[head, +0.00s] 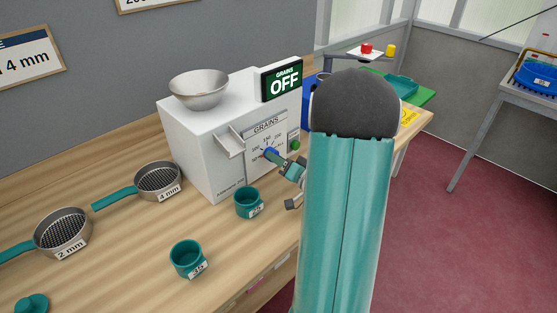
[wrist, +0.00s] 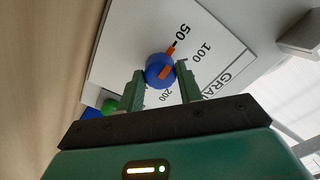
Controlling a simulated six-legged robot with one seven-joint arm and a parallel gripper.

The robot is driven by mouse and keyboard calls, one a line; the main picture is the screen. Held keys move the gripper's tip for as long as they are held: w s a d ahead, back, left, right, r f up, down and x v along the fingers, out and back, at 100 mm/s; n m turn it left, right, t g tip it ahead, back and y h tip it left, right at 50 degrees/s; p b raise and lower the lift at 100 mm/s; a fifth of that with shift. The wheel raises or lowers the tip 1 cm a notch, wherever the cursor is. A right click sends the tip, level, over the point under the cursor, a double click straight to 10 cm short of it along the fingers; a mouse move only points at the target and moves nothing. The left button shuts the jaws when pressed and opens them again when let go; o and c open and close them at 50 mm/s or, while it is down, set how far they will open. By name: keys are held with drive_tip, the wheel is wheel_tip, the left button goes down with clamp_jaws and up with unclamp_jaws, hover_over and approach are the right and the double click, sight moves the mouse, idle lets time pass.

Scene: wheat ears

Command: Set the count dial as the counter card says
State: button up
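The white grain counter (head: 205,140) stands on the bench with a GRAINS dial plate (head: 266,135) on its front. The count dial (wrist: 160,70) is a blue knob with an orange pointer, which points toward the 50 mark in the wrist view. The dial shows small in the head view (head: 270,154). My gripper (wrist: 160,76) is open, its two green fingers on either side of the knob with small gaps visible. In the head view my gripper (head: 284,166) is right at the dial, partly hidden by my arm. No counter card is readable.
A display (head: 282,80) on the counter reads GRAINS OFF. A green button (head: 295,144) sits right of the dial. A metal bowl (head: 199,88) tops the counter. Teal cups (head: 248,203) (head: 188,258) and sieves (head: 157,181) (head: 62,231) stand on the bench. A wall card (head: 150,4) is cut off.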

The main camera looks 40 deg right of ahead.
drive_tip(key=c, duration=0.4)
drive_tip(key=shift+m, duration=0.3)
drive_tip(key=m, duration=1.2)
drive_tip(key=shift+r+m, duration=0.1)
drive_tip(key=shift+m, duration=0.2)
drive_tip(key=m, duration=1.3)
drive_tip(key=shift+d+m, duration=0.1)
drive_tip(key=shift+m, duration=0.2)
